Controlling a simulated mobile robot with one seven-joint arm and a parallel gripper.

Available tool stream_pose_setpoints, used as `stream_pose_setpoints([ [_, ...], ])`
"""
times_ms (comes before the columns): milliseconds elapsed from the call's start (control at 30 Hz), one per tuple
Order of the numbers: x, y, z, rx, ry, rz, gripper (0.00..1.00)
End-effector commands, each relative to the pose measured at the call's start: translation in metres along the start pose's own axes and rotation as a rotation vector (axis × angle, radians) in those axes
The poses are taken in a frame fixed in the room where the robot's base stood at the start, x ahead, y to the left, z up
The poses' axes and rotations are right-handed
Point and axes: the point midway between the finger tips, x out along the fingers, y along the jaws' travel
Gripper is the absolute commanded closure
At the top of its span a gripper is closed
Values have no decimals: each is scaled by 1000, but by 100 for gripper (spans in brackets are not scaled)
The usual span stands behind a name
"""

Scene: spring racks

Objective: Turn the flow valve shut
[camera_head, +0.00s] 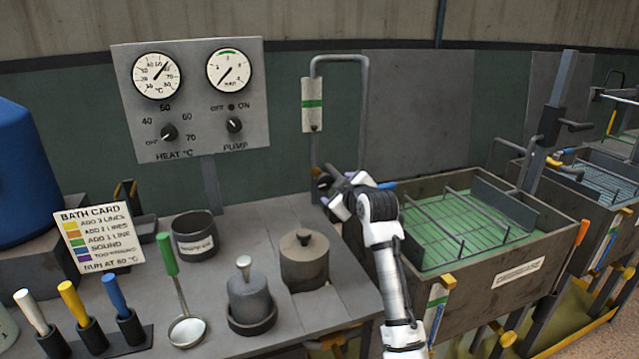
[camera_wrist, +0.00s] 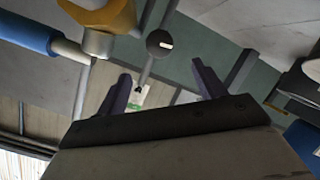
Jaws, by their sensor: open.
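The flow pipe (camera_head: 340,59) rises behind the bench and bends over, with a white sight gauge (camera_head: 313,104) with a green band hanging on it. At its lower end, dark and orange valve parts (camera_head: 319,180) show beside my gripper (camera_head: 338,193), partly hidden by it. My gripper is open and empty there. The wrist view shows a blue lever handle (camera_wrist: 28,33), a yellow fitting (camera_wrist: 112,18) and a round dark knob with a white mark (camera_wrist: 160,43) beyond the open fingers (camera_wrist: 163,86). I cannot tell which is the flow valve.
A grey panel (camera_head: 195,75) with two dials stands at the back left. A lidded pot (camera_head: 304,262), ladle (camera_head: 187,330) and dark cup (camera_head: 196,240) stand on the bench. A rack bath (camera_head: 510,285) is right of my arm.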

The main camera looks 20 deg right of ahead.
Motion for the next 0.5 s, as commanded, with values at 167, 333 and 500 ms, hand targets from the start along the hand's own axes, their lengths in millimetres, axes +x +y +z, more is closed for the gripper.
stream_pose_setpoints([
  [167, 29, 1, -3, 0, -3, -3, 30],
  [333, 61, 1, -3, 0, -3, -3, 30],
  [500, 89, 1, -3, 0, -2, -2, 30],
])
